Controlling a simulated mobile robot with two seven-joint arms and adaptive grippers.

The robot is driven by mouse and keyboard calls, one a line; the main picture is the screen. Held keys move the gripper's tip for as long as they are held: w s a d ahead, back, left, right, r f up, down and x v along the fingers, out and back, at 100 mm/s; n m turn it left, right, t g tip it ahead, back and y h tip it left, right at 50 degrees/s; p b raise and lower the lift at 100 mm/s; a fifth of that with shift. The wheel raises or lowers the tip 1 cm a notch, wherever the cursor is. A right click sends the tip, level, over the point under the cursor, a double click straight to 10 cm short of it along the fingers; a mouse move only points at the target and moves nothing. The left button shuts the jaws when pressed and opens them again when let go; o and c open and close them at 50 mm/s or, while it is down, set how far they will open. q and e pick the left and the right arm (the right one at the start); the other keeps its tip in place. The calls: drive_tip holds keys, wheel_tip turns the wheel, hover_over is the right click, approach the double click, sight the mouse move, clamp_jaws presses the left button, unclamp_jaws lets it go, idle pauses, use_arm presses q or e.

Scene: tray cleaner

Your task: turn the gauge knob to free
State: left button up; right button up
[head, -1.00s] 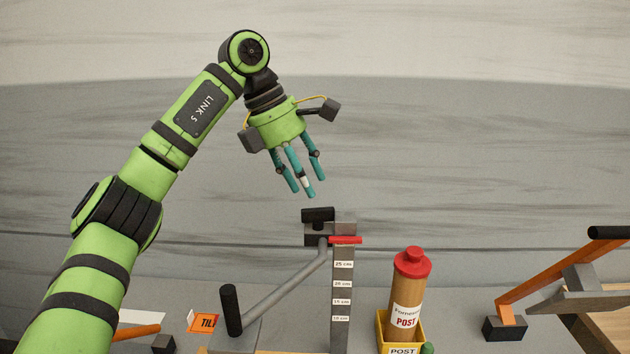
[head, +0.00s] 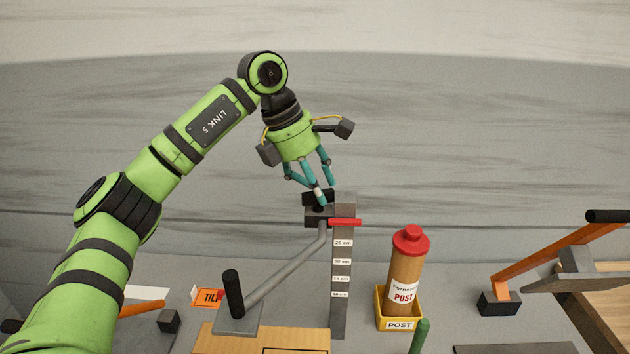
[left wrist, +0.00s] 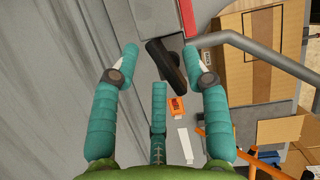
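The gauge is a grey upright post (head: 340,315) with centimetre labels, a red bar and a dark block at its top. Its black knob (head: 310,196) sits on that block, partly hidden by my fingers in the head view. In the left wrist view the knob (left wrist: 166,66) is a black bar lying aslant between my two outer fingertips. My left gripper (head: 325,194) has its teal fingers spread, pointing down at the knob. I see no closed grip; whether a finger touches the knob I cannot tell. My right gripper is not in view.
A bent grey lever with a black grip (head: 234,293) stands left of the post. A red-capped tube (head: 405,270) stands in a yellow POST box (head: 400,323) at right. An orange TILT sign (head: 207,298) lies left. An orange-armed fixture (head: 545,270) is far right.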

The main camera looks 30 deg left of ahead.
use_arm(q)
drive_tip(key=shift+d+r, duration=0.15)
drive_tip(key=shift+d, duration=0.2)
clamp_jaws()
drive_tip(key=shift+a, duration=0.15)
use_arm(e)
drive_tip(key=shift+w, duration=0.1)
use_arm(q)
drive_tip(key=shift+a+r, duration=0.1)
drive_tip(key=shift+r, duration=0.05)
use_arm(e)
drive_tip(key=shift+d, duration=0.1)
use_arm(q)
drive_tip(key=shift+r, duration=0.1)
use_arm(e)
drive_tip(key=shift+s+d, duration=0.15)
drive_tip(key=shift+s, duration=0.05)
